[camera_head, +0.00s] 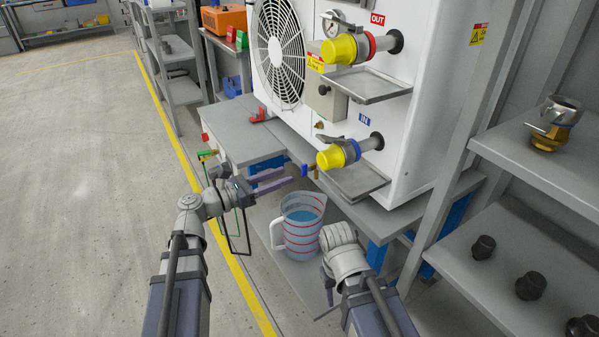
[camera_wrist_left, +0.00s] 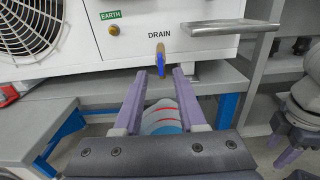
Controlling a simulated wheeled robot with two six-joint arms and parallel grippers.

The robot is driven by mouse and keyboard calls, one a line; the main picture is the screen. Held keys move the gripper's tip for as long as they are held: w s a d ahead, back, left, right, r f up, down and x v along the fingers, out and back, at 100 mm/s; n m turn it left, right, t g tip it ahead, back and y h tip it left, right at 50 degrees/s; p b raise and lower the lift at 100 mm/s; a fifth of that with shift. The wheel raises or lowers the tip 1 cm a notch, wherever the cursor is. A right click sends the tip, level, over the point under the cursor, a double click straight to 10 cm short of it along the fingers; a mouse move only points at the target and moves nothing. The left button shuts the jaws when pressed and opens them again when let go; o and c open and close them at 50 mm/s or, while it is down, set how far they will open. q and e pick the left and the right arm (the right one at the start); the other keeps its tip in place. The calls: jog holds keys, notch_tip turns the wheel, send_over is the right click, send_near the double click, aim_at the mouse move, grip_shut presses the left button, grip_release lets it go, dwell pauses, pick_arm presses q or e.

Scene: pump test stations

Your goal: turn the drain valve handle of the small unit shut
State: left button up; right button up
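The white unit (camera_head: 408,120) with a round fan grille stands on the bench. Its drain valve handle (camera_head: 304,170) is blue and sits low on the front, just below the DRAIN label in the left wrist view. There the blue handle (camera_wrist_left: 160,62) hangs down from a brass fitting. My left gripper (camera_head: 283,178) is open, its purple fingers pointing at the handle. In the left wrist view the fingertips (camera_wrist_left: 160,73) lie to either side of the handle, with no visible contact. My right gripper (camera_wrist_left: 283,150) hangs low at the right, empty, its fingers apart.
A clear jug (camera_head: 302,228) with blue liquid stands on a low shelf below the valve. Yellow-capped couplings (camera_head: 338,155) and metal drip trays (camera_head: 368,86) stick out from the unit. A grey shelf rack (camera_head: 540,165) is at the right. Open floor lies left.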

aim_at(305, 170)
pick_arm(q)
jog(key=x, duration=0.6)
jog(key=shift+c, duration=0.3)
grip_shut()
